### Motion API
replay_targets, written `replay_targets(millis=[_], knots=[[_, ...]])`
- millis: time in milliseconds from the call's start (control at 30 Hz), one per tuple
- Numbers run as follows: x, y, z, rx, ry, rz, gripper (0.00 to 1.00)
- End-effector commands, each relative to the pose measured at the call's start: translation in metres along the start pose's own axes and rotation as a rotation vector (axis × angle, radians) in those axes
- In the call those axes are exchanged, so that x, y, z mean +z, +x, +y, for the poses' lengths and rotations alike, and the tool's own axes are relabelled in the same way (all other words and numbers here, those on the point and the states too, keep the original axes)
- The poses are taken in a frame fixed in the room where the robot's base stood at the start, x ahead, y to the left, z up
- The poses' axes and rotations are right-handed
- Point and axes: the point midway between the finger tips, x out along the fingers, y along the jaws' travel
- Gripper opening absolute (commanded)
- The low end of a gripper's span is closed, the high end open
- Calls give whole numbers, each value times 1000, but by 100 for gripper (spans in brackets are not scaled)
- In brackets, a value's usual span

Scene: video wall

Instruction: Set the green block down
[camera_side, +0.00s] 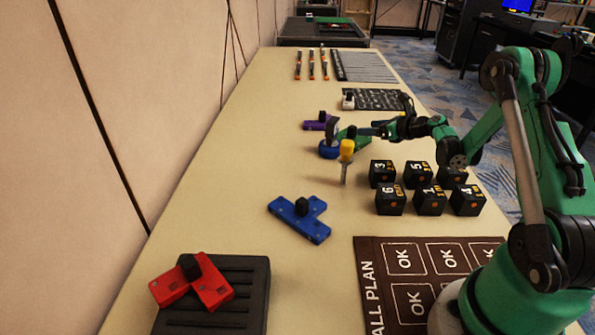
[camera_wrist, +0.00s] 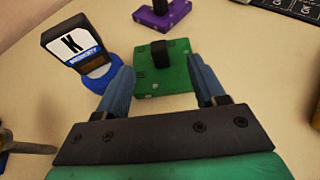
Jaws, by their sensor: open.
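The green block (camera_wrist: 172,78) with a black knob on top rests on the table in the wrist view, between and just beyond my fingertips. My gripper (camera_wrist: 158,63) is open, with one blue finger on each side of the block's near part and a gap between the fingers and the knob. In the side view my gripper (camera_side: 372,131) reaches in low from the right. There the green block (camera_side: 352,137) is partly hidden behind the yellow-handled tool and the gripper.
A purple block (camera_wrist: 160,14) lies beyond. A yellow-handled tool (camera_side: 346,150), a blue block (camera_side: 300,218), numbered black cubes (camera_side: 430,202) and a red block (camera_side: 207,285) on a black tray (camera_side: 245,310) are nearer.

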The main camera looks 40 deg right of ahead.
Motion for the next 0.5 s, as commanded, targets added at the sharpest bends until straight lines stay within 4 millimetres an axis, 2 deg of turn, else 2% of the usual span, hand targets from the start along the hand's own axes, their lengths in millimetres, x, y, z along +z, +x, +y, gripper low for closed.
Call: replay_targets(millis=[33, 300, 500], knots=[[0, 9, 1, 3, -1, 0, 63], [-1, 46, 1, 2, -1, -1, 63], [0, 64, 1, 0, 0, -1, 63]])
